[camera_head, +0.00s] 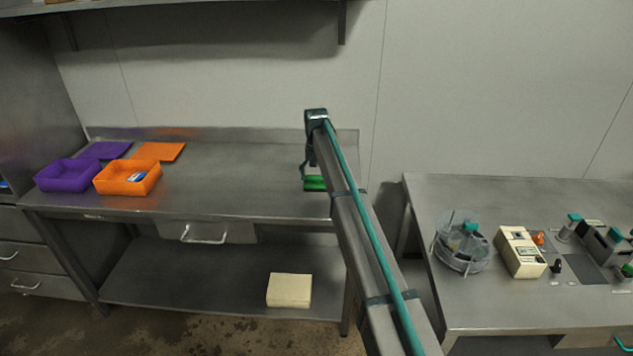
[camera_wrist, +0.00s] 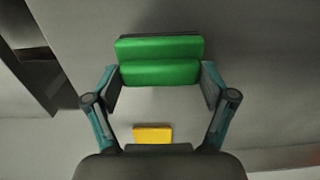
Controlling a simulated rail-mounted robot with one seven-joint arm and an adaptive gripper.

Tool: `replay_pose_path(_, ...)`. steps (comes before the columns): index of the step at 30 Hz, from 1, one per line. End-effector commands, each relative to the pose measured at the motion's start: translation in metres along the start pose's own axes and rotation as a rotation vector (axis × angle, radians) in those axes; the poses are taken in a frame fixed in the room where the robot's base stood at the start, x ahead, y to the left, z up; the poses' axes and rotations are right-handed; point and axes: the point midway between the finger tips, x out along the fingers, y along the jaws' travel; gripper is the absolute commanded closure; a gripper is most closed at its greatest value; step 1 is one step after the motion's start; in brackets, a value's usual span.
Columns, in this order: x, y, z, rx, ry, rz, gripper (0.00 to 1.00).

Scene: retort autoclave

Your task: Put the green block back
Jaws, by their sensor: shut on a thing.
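The green block (camera_wrist: 160,72) sits between the two fingers of my gripper (camera_wrist: 160,84) in the wrist view, with a finger pressed to each side. My gripper is shut on it. In the head view the green block (camera_head: 315,183) shows at the right end of the left steel table (camera_head: 235,180), under the end of my arm. My arm covers part of it there. I cannot tell whether the block touches the tabletop or is a little above it.
A yellow block (camera_wrist: 152,134) lies near my gripper in the wrist view. A purple box (camera_head: 66,176) and an orange box (camera_head: 127,179) stand at the table's left, flat lids behind them. The table's middle is clear. A second bench (camera_head: 460,310) at right holds a clear round container (camera_head: 461,245) and instruments.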

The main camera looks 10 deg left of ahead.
Motion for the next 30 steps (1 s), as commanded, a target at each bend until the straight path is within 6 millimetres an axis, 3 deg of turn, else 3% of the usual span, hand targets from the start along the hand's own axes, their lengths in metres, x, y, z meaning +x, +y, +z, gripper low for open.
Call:
replay_pose_path(5,0.009,0.001,-0.01,0.0,0.0,0.0,0.45)
replay_pose_path(12,0.039,0.001,-0.008,0.0,0.0,0.0,0.45)
replay_pose_path(24,0.044,0.001,-0.008,0.0,0.0,0.0,0.45)
replay_pose_path(25,0.044,0.001,-0.008,0.001,0.0,0.0,0.12)
replay_pose_path(27,0.043,0.001,-0.008,0.001,0.0,0.0,0.01)
replay_pose_path(30,0.043,0.001,-0.008,0.001,0.0,0.0,0.0)
